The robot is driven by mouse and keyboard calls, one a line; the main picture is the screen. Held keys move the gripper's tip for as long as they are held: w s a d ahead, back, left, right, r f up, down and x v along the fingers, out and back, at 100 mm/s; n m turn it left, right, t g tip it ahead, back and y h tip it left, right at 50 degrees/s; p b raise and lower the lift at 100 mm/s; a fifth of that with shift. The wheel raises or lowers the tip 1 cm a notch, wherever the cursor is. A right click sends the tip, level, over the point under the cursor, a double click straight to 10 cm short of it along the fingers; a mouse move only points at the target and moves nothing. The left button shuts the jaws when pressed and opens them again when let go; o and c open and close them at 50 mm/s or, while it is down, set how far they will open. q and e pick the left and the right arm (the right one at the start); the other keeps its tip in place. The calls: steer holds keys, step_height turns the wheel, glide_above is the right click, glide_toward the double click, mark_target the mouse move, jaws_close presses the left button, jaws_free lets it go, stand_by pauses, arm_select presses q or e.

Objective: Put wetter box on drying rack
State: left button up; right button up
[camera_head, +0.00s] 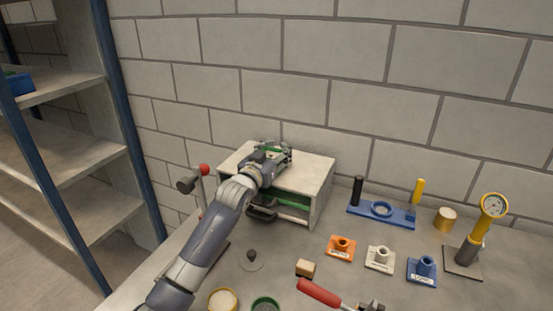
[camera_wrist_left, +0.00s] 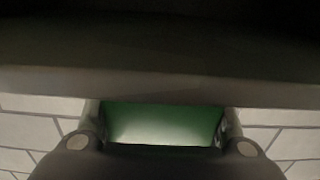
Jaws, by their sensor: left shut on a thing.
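My left gripper (camera_head: 281,152) is at the top of a cream open-fronted housing (camera_head: 312,178) near the back wall. It is shut on a green thing, which shows only as a small patch in the head view. In the left wrist view the green thing (camera_wrist_left: 163,124) fills the gap between the two fingers (camera_wrist_left: 163,138). I cannot tell whether it is the wetter box. Another green part (camera_head: 292,199) sits inside the housing, with a dark handle (camera_head: 262,213) in front. I cannot make out which thing is the drying rack. My right gripper is not clearly seen.
A blue-posted shelf unit (camera_head: 60,95) stands at left with a blue bin (camera_head: 18,83). A red-knobbed lever (camera_head: 204,170) is beside the housing. Orange, white and blue fixtures (camera_head: 380,259), a blue stand (camera_head: 390,214), a yellow gauge (camera_head: 493,206) and a red-handled tool (camera_head: 318,292) occupy the right.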

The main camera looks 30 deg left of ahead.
steer(key=shift+s+d+f, duration=0.1)
steer(key=shift+s, duration=0.2)
arm_select(q)
steer(key=o, duration=1.5)
steer(key=shift+f, duration=0.15)
steer(key=shift+c, duration=0.2)
arm_select(e)
steer(key=shift+w+d, duration=0.25)
steer(key=shift+w, duration=0.1)
arm_select(q)
steer(key=shift+r, duration=0.2)
steer(key=shift+s+d+p, duration=0.2)
steer(key=shift+s+p, duration=1.35)
steer(key=shift+s, duration=1.5)
steer(key=shift+s+d+p, duration=0.15)
steer(key=shift+s+p, duration=1.4)
steer(key=shift+s, duration=1.45)
arm_select(e)
step_height(320, 180, up, 6)
steer(key=shift+a, duration=0.2)
